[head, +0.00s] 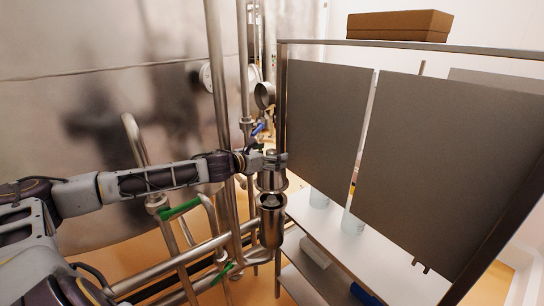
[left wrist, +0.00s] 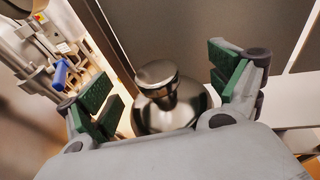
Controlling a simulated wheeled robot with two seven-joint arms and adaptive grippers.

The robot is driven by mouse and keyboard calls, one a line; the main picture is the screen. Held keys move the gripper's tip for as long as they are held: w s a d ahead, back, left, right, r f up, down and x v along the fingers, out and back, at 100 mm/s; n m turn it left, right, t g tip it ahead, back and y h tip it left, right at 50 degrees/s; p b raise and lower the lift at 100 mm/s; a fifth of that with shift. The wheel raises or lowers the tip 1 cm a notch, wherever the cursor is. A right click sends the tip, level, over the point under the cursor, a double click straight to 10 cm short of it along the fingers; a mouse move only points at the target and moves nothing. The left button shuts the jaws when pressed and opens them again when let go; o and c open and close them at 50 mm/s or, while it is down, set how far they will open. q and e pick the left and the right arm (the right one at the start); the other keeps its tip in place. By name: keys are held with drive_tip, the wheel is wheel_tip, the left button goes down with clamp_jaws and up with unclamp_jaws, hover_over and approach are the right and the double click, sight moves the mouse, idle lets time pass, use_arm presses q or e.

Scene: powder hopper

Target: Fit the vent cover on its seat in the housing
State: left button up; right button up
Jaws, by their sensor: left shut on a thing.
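My left gripper (head: 274,160) comes in from the left at the middle of the head view. It is shut on the vent cover (head: 271,181), a shiny metal piece held upright. In the left wrist view the cover (left wrist: 158,112) shows as a round knob on a wider dome, between the green pads of my gripper (left wrist: 163,88). The housing (head: 271,226), an upright metal cylinder, stands directly below the cover in the head view. I cannot tell whether the cover touches its rim; the seat is mostly hidden. My right gripper is not in view.
A metal-framed rack with grey panels (head: 325,120) stands close on the right, with a brown box (head: 400,25) on top and a white shelf (head: 325,235) below. Vertical pipes (head: 218,90) and green-handled valves (head: 180,209) crowd the left. A large steel tank (head: 90,110) is behind.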

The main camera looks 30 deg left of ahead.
use_arm(q)
drive_tip(key=shift+s+r, duration=0.15)
drive_tip(key=shift+f, duration=0.25)
drive_tip(key=shift+f+b, duration=0.45)
drive_tip(key=shift+f, duration=0.45)
drive_tip(key=shift+f+b, duration=1.1)
drive_tip(key=shift+b, duration=0.05)
drive_tip(key=shift+f+b, duration=0.5)
drive_tip(key=shift+f, duration=0.9)
idle(0.8)
drive_tip(key=o, duration=1.4)
drive_tip(key=shift+c, duration=0.2)
